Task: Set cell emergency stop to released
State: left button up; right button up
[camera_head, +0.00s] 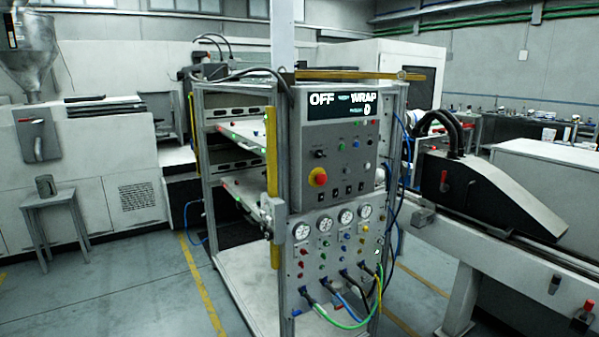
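The emergency stop (317,177) is a red mushroom button on a yellow base. It sits at the lower left of a grey control panel (342,203) on the front of a metal-framed cell (205,190). From this distance I cannot tell whether the button is pressed in or released. The display (342,105) at the top of the panel reads "OFF" and "WRAP" with a "0" below. Small knobs, lamps and switches surround the button. Neither of my grippers shows in the head view.
Below the panel is a plate with gauges (324,224), and green, yellow and blue hoses (345,318) hang out in front. A conveyor with a black cover (470,188) stands right. A small stool (50,205) stands left. The floor (125,275) at front left is clear.

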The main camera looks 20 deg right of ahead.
aim_at(321, 178)
jog(key=i+l+u, duration=0.15)
jog(key=i+l, duration=1)
jog(key=l, duration=0.6)
jog(key=i+l+u, duration=0.15)
jog(key=l, duration=1.4)
jog(key=i+u, duration=0.05)
